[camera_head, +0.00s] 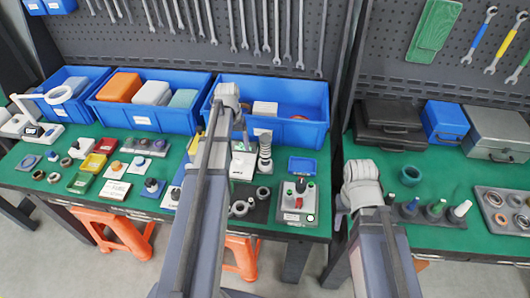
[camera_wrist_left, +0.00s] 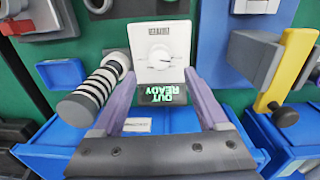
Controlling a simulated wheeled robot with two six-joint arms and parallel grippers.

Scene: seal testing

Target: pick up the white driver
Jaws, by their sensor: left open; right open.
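A white box with a dial and a lit green display, which I take to be the white driver (camera_wrist_left: 160,48), shows in the left wrist view. In the head view it (camera_head: 243,163) stands on the green table behind my left forearm, partly hidden. My left gripper (camera_wrist_left: 160,75) is open, with one finger on each side of the lower part of the box. I cannot tell whether the fingers touch it. In the head view my left arm hides most of this gripper. My right gripper (camera_head: 360,188) is open and apart, near the gap between the tables; its fingers are mostly hidden.
A ribbed cylinder (camera_wrist_left: 95,90) stands close beside the left finger in the wrist view. A blue bin (camera_head: 290,95) is just behind. A control box with a red knob (camera_head: 297,203) and a small blue tray (camera_head: 302,166) lie to the right. Many small parts crowd the left side.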

